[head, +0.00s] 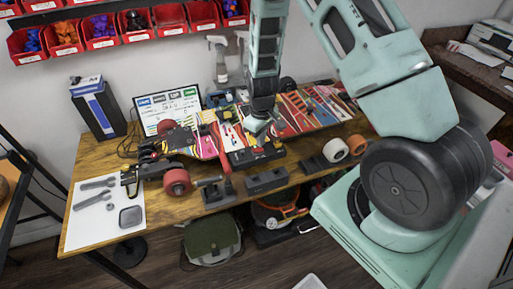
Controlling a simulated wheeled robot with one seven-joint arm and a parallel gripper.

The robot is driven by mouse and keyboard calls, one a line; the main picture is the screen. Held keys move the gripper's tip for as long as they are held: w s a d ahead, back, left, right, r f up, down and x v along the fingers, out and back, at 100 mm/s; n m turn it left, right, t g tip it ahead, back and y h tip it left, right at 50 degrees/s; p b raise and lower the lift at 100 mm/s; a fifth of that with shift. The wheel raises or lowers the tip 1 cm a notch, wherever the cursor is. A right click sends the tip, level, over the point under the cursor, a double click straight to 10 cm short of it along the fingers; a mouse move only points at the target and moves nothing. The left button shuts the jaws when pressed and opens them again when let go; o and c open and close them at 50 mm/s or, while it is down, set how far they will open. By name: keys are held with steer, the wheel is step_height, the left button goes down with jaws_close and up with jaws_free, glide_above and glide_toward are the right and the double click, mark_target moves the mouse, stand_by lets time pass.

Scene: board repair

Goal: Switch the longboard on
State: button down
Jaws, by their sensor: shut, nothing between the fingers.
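The longboard (208,144) lies upside down across the wooden workbench, with a striped multicolour underside, a truck at its left end and a red wheel (177,182) facing me. A black box with red parts (257,155) sits at the middle of the board. My gripper (257,136) points down just above this black box, and its fingers are shut with nothing between them. Whether the fingertips touch the box or the board cannot be told. A switch cannot be made out; the arm and gripper cover part of the board's middle.
A laptop (168,110) and a blue-black box (97,107) stand at the back left. Spray bottles (219,62) stand behind the board. A white sheet with tools (85,228) lies front left. Loose wheels (335,150) lie front right. Red bins (101,30) hang above.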

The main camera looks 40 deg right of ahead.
mark_target(261, 149)
steer(key=shift+r+p, duration=1.8)
steer(key=shift+r, duration=1)
